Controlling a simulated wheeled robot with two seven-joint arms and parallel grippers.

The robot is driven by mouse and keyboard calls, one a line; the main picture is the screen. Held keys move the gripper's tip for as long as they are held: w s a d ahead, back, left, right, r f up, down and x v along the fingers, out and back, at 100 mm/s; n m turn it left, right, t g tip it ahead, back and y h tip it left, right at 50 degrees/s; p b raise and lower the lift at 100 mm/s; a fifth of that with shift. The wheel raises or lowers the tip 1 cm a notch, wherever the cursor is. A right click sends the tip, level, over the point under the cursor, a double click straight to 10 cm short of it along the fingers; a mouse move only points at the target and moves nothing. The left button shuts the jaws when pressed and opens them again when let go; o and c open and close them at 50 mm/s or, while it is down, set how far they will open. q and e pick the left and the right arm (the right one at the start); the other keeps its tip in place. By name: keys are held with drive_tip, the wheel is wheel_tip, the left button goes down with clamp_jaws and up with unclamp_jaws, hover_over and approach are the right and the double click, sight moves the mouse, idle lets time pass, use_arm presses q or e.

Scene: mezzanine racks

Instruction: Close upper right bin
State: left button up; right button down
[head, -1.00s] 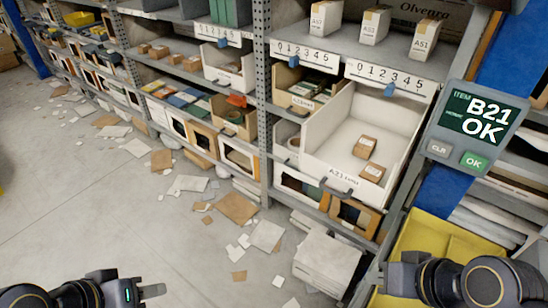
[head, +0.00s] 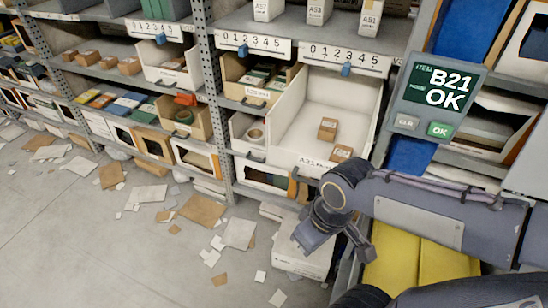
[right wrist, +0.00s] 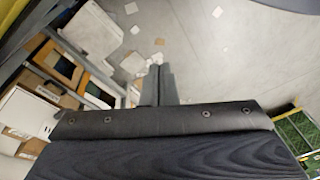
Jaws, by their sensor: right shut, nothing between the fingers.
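The upper right bin (head: 290,120) is a large white open box pulled out of the shelf, its front sticking out past the shelf edge. Two small brown cartons (head: 328,129) lie inside it. Part of its front is hidden behind my right arm. My right gripper (right wrist: 158,72) is shut and empty, its fingers together in the right wrist view. In the head view the right hand hangs in front of and below the bin's front, with no clear contact. My left gripper is out of view.
A display reading "B21 OK" (head: 438,97) stands right of the bin. A yellow bin (head: 425,262) is below it. A grey rack post (head: 207,90) stands to the left. Cards and papers (head: 203,210) litter the floor. The aisle floor at left is otherwise open.

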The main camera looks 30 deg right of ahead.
drive_tip(key=w+d+f+n+g+h+b, duration=0.1)
drive_tip(key=w+d+f+n+g+h, duration=0.25)
drive_tip(key=f+n+h, duration=0.2)
drive_tip(key=n+t+h+b, duration=0.3)
drive_tip(key=n+t+h, duration=0.85)
drive_tip(key=n, duration=0.65)
approach(281, 150)
drive_tip(key=shift+t+y, duration=0.7)
drive_tip(key=shift+t, duration=0.2)
drive_tip(key=x, duration=0.2)
drive_tip(key=p+x, duration=0.1)
drive_tip(key=x, duration=0.1)
drive_tip(key=s+d+p+x, duration=0.1)
drive_tip(key=x, duration=0.1)
drive_tip(key=shift+w+d, duration=0.2)
drive_tip(key=shift+d, duration=0.05)
